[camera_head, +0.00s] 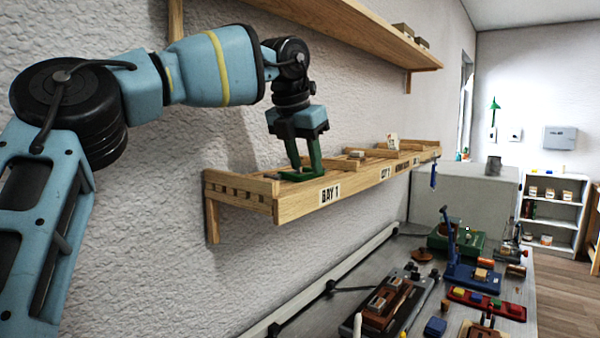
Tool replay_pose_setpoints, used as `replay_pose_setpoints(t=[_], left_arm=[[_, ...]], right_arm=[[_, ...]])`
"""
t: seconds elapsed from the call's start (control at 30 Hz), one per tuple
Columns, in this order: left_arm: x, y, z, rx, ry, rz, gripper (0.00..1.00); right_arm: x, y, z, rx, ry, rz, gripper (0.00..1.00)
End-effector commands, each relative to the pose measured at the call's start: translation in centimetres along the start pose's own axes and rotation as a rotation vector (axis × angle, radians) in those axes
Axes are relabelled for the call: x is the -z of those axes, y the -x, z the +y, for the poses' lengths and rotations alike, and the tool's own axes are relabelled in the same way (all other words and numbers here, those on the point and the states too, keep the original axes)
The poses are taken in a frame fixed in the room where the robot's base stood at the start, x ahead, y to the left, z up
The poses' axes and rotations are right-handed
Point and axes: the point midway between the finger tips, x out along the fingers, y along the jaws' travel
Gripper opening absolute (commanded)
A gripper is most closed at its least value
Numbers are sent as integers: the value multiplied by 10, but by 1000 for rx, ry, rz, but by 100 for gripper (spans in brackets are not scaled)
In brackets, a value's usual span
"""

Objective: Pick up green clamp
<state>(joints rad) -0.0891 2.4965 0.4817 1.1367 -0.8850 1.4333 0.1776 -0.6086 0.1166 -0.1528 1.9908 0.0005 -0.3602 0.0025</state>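The green clamp (300,175) is on the wooden wall shelf (290,207), in the section labelled BAY 1. My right gripper is not in view.
Low wooden dividers split the shelf into bays. A higher shelf (340,32) runs above my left arm. Below right, a workbench holds a blue tool stand (470,272), a green box (465,242) and a red tray (485,304). A white shelf unit (550,212) stands behind.

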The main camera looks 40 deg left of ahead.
Motion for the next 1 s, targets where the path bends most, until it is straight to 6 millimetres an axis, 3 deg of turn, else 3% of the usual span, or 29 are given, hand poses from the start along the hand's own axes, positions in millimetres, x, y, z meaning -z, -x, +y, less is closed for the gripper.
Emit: replay_pose_setpoints(t=[0.13,0.37,0.67,1.0], left_arm=[[0,-12,0,1,-1,0,38],[0,-13,0,0,0,0,38],[0,-13,0,0,0,0,0],[0,-12,0,0,0,-1,0]], right_arm=[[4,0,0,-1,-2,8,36],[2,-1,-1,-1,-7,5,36],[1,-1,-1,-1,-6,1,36],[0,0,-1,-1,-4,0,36]])
